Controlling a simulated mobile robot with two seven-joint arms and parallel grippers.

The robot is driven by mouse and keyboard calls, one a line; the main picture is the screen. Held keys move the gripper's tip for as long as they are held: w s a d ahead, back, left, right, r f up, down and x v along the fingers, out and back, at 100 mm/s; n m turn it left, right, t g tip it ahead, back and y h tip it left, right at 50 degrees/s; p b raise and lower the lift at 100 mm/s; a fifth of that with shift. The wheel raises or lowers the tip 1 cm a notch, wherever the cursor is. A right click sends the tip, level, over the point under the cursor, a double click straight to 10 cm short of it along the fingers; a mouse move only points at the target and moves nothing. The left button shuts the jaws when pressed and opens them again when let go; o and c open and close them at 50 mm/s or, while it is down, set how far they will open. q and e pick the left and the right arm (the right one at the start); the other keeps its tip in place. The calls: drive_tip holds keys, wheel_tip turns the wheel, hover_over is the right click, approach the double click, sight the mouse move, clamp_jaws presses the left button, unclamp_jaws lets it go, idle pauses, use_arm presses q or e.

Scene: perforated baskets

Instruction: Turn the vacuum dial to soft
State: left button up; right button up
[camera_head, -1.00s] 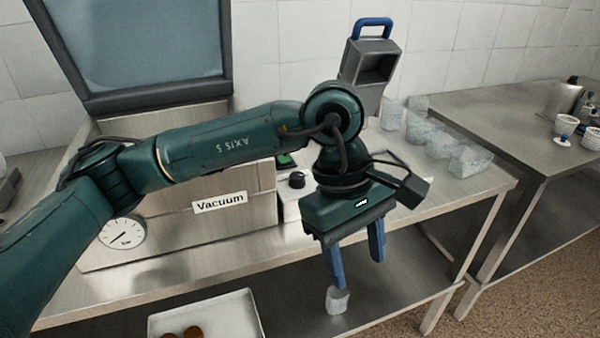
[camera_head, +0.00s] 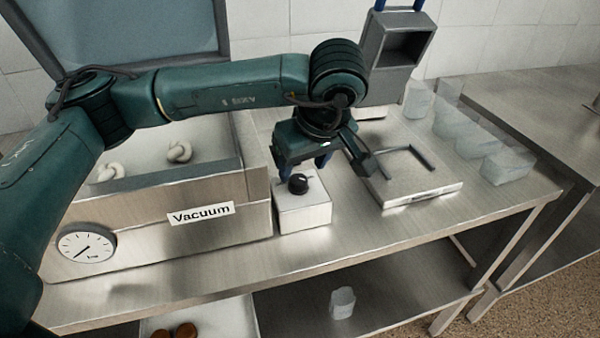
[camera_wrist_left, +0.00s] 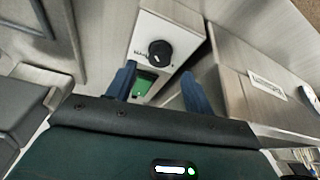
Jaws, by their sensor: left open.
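The vacuum dial is a black round knob (camera_head: 298,183) on the pale top of a small metal box (camera_head: 304,213), to the right of the vacuum chamber (camera_head: 160,215) with its "Vacuum" label. The knob also shows in the left wrist view (camera_wrist_left: 160,52), with small print beside it that I cannot read. My left gripper (camera_head: 302,172) is open and close to the knob. My right gripper is not in view.
A round gauge (camera_head: 87,246) is on the chamber's front. A flat metal plate with a dark handle (camera_head: 418,184) lies to the right. A cup (camera_head: 342,303) sits on the lower shelf.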

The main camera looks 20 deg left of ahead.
sight(299, 178)
use_arm(q)
drive_tip(key=shift+x, duration=2.35)
drive_tip(key=c, duration=1)
